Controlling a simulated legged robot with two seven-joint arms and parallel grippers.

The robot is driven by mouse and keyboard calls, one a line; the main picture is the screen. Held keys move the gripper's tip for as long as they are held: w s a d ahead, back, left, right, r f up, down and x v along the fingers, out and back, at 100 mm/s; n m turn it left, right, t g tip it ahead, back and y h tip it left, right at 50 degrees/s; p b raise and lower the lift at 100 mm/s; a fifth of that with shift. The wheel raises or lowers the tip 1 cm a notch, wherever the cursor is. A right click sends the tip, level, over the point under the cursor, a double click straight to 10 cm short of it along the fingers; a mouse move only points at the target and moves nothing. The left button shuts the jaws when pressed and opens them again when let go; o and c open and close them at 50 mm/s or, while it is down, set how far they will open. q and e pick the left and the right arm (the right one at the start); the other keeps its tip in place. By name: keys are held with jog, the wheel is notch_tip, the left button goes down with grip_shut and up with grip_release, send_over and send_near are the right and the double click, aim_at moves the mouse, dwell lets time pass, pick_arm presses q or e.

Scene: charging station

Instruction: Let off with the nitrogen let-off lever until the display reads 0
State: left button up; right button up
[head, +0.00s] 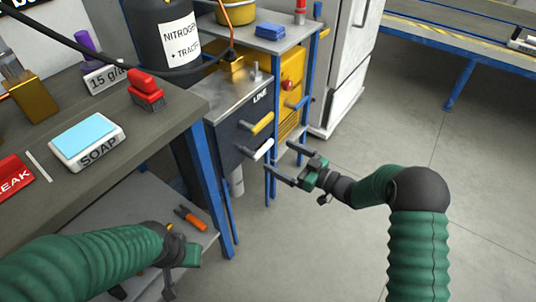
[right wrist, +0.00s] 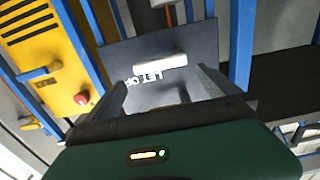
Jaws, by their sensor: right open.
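The white let-off lever (head: 263,149) sticks out of the front of a dark grey panel (head: 236,130), below a yellow lever (head: 262,123). In the right wrist view the white lever (right wrist: 160,61) lies ahead, beside partly readable upside-down lettering. My right gripper (head: 281,160) is open and empty, just in front of the white lever. Its two fingers (right wrist: 160,88) point toward the panel, apart from the lever. My left gripper (head: 178,262) is low at the left, near the lower shelf; its jaws are unclear. I can make out no display reading.
A nitrogen cylinder (head: 165,35) stands behind the workbench (head: 95,155). A yellow unit (head: 291,88) and blue posts (head: 269,180) flank the panel. The floor at right is clear.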

aim_at(266, 148)
jog(key=b+x, duration=0.1)
jog(key=x, duration=0.4)
jog(key=shift+a+f+b, duration=0.1)
jog(key=shift+b, duration=0.3)
jog(key=shift+w+a, duration=0.25)
jog(key=shift+a, duration=0.15)
jog(key=shift+d, duration=0.1)
jog(key=c, duration=1.8)
jog(key=shift+o, duration=0.2)
